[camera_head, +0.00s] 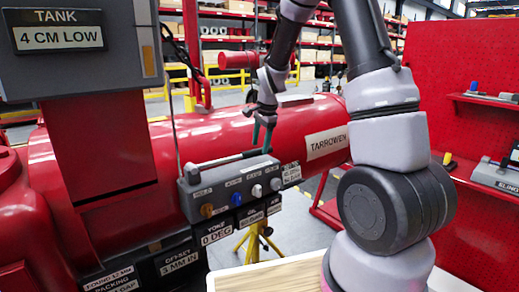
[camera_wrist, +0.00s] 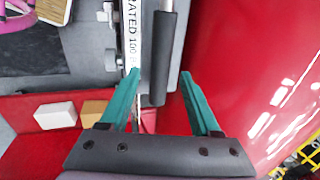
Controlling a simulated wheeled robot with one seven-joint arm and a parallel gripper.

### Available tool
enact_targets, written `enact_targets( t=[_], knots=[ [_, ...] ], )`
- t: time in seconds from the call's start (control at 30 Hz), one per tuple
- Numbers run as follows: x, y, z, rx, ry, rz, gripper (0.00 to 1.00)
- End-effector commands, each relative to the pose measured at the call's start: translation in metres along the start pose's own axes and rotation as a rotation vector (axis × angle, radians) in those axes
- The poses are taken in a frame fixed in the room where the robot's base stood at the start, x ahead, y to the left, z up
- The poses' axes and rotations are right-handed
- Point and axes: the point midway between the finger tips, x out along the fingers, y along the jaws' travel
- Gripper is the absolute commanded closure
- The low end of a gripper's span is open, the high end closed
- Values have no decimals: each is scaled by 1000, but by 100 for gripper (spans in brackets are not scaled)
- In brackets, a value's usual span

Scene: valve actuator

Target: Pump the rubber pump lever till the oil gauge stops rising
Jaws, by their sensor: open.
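The pump lever is a metal rod with a dark rubber grip (camera_head: 254,153), lying nearly level along the top of a grey pump block (camera_head: 232,188) in the head view. My gripper (camera_head: 262,143) is above the grip end, pointing down. In the wrist view the rubber grip (camera_wrist: 162,60) runs between the two green fingers of my open gripper (camera_wrist: 160,76), with gaps on both sides. The oil gauge (camera_head: 148,61) is a narrow amber strip on the grey tank panel, beside a sign reading "TANK 4 CM LOW". Its exact level is too small to read.
A red cylinder labelled TARROWEN (camera_head: 326,142) lies behind the pump block. Several coloured knobs line the block's front. A wooden-topped table (camera_head: 270,277) is at the bottom. A red pegboard (camera_head: 460,60) with a tool shelf stands at right.

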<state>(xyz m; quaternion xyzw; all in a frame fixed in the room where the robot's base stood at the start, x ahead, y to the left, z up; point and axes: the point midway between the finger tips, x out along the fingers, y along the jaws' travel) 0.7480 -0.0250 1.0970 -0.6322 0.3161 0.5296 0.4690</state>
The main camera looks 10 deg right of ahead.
Motion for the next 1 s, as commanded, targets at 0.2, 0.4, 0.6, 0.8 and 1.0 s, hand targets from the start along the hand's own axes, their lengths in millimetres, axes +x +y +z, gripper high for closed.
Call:
enact_targets(
  t=[0.2,0.4,0.6,0.8,1.0],
  knots=[
    [22,0,0,0,1,0,36],
    [24,0,0,0,0,-1,36],
    [24,0,0,0,1,-1,67],
    [24,0,0,-1,1,-1,100],
    [24,0,0,-1,1,-1,100]
  ],
)
